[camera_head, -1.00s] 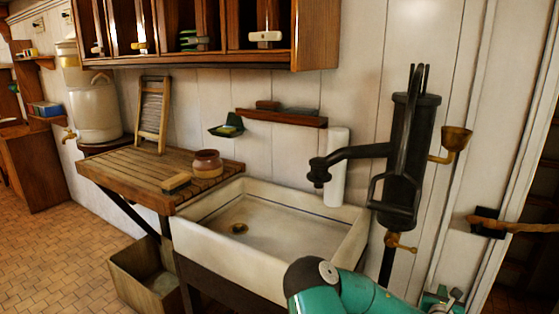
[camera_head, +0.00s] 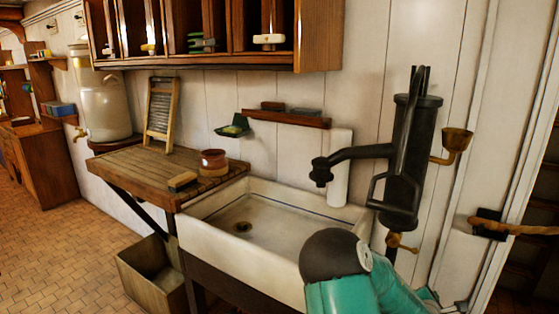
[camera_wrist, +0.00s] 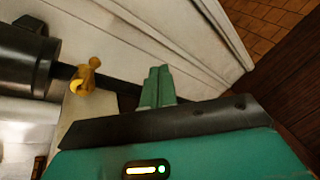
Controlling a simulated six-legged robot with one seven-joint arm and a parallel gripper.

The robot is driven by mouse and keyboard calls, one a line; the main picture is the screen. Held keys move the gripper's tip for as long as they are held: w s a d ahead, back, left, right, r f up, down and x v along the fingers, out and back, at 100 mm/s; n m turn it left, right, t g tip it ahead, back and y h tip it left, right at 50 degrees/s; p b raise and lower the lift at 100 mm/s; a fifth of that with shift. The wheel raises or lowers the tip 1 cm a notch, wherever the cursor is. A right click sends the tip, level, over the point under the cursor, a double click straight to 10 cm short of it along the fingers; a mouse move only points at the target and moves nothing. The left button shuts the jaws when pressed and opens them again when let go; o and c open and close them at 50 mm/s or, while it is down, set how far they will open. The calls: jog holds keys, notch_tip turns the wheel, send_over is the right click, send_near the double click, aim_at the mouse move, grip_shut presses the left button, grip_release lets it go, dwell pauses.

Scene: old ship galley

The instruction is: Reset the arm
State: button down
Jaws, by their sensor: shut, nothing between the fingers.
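My arm (camera_head: 345,285), teal with a dark rounded joint, shows at the bottom of the head view, in front of the sink's right front corner. My gripper does not show clearly there. In the wrist view my gripper's green fingers (camera_wrist: 157,87) are together, with nothing between them. Behind them are white wall panels. A brass tap (camera_wrist: 85,77) and a dark pump cylinder (camera_wrist: 28,62) are to their left in that picture. Whether the fingers touch anything cannot be told, but I see no contact.
The white sink (camera_head: 205,243) stands beside a slatted wooden drainboard (camera_head: 135,166) with a brown pot (camera_head: 213,159) and a brush (camera_head: 183,181). The black hand pump (camera_head: 402,160) rises at the sink's right. A bin (camera_head: 140,273) stands on the floor. Open tiled floor (camera_head: 55,245) lies at left.

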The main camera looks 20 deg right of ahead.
jog(key=w+a+r+m+y, duration=0.1)
jog(key=a+r+m+y, duration=0.4)
jog(key=a, duration=0.9)
jog(key=a+r+m+y, duration=0.3)
jog(key=a+r+m, duration=0.35)
jog(key=a, duration=0.75)
jog(key=s+a+r+m+g+y, duration=0.1)
jog(key=s+a+r+m, duration=0.2)
jog(key=s+a+r, duration=0.2)
jog(key=s+a+r+m+g+y, duration=0.1)
jog(key=s+a+r, duration=0.4)
jog(key=s+a, duration=0.7)
jog(key=shift+s+a+m+y, duration=0.2)
jog(key=shift+a+m+y, duration=0.2)
jog(key=shift+m+y, duration=0.45)
